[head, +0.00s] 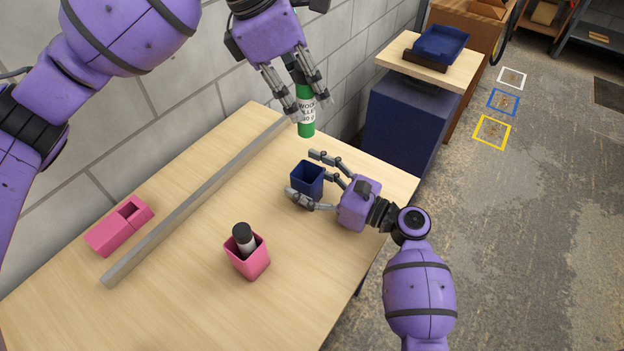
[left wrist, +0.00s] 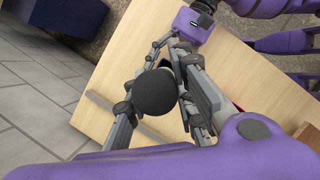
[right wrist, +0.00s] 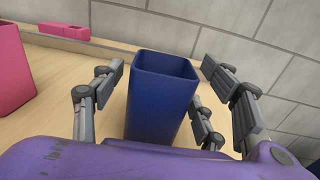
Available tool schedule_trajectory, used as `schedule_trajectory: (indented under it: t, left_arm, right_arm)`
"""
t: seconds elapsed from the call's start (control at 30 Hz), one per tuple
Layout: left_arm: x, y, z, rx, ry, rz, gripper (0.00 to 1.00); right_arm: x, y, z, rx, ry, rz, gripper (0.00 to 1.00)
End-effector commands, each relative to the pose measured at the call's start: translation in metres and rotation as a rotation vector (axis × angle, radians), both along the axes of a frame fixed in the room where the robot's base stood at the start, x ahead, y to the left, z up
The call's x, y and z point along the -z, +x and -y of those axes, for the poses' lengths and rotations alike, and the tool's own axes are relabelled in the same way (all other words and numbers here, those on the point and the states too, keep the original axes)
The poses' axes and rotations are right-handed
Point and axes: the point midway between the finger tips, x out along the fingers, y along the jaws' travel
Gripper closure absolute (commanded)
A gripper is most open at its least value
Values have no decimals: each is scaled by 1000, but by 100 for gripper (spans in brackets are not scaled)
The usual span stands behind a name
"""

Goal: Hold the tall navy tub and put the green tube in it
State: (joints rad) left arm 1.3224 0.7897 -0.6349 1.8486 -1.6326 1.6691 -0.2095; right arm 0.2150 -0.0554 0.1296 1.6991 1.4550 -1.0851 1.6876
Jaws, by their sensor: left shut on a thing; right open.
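The navy tub (head: 307,181) stands upright on the table near its far right end, and its open top shows in the right wrist view (right wrist: 160,100). My right gripper (head: 301,173) is open, low at the table, with its fingers on both sides of the tub and gaps showing beside it. My left gripper (head: 309,108) is shut on the green tube (head: 306,129), which has a white label and hangs about upright, above and behind the tub. In the left wrist view the tube's dark round end (left wrist: 155,92) sits between the fingers; the rest is hidden.
A pink tub (head: 248,262) holding a dark-capped tube (head: 243,236) stands at the front middle of the table. A long grey bar (head: 195,204) lies across the table. A pink box (head: 120,226) lies behind it. The wall is close behind.

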Motion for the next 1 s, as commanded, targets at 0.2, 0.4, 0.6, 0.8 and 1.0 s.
schedule_trajectory:
  t: [0.2,0.4,0.6,0.8,1.0]
  left_arm:
    - [0,0,0,0,-1,0,100]
    - [0,0,0,0,-1,0,100]
    - [2,0,0,0,0,0,100]
    - [16,0,0,0,1,-1,100]
    - [30,0,0,0,0,-1,100]
  right_arm:
    - [0,0,0,0,0,0,47]
    - [0,0,0,0,0,0,74]
    - [0,0,0,0,0,0,81]
    - [0,0,0,0,0,0,81]
    - [0,0,0,0,0,0,81]
